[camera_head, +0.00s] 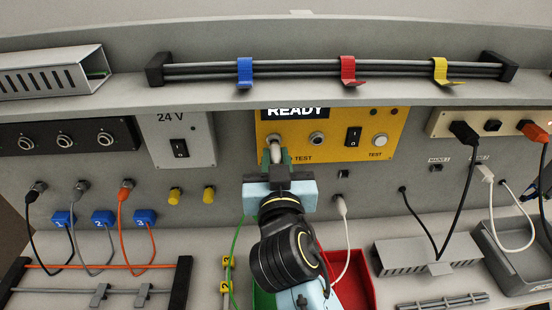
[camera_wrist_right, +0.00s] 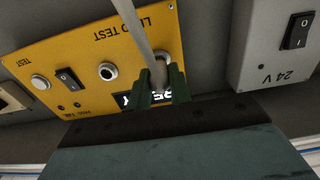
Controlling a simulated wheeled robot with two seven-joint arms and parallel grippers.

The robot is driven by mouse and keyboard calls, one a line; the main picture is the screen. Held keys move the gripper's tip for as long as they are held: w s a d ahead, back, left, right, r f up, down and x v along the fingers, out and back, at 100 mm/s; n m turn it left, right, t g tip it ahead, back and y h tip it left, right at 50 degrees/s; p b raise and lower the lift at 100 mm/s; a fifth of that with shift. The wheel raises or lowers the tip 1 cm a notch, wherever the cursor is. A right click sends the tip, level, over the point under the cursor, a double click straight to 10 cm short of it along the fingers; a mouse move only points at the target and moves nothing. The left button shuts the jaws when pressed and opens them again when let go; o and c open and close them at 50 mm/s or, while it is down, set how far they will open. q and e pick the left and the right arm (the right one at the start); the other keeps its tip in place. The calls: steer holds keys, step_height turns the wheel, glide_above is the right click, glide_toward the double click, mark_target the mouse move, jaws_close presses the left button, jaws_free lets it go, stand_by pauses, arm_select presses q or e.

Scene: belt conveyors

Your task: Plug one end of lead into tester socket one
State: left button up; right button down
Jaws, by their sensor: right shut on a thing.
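The yellow tester (camera_head: 338,150) is on the back wall, with a lit READY display (camera_head: 295,113). Its left socket (camera_head: 274,139) is right in front of my right gripper (camera_head: 276,157); the other socket (camera_head: 317,138) is free. My right gripper is shut on a pale grey plug of the lead (camera_head: 277,152), which points at the left socket. Whether the plug is in the socket or just short of it cannot be told. In the right wrist view, the green fingers (camera_wrist_right: 160,88) pinch the grey lead (camera_wrist_right: 133,30). My left gripper is out of view.
A grey 24 V box (camera_head: 178,138) is left of the tester. Plugged black, grey and orange leads with blue tags (camera_head: 103,217) hang at the left. A green cable (camera_head: 236,245) and a red bin (camera_head: 350,280) lie near my right arm. A shelf with coloured hooks (camera_head: 348,70) runs above.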

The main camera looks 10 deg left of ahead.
steer(key=shift+w+a, duration=0.1)
steer(key=shift+w, duration=0.5)
stand_by(0.6)
steer(key=c, duration=1.2)
jaws_free()
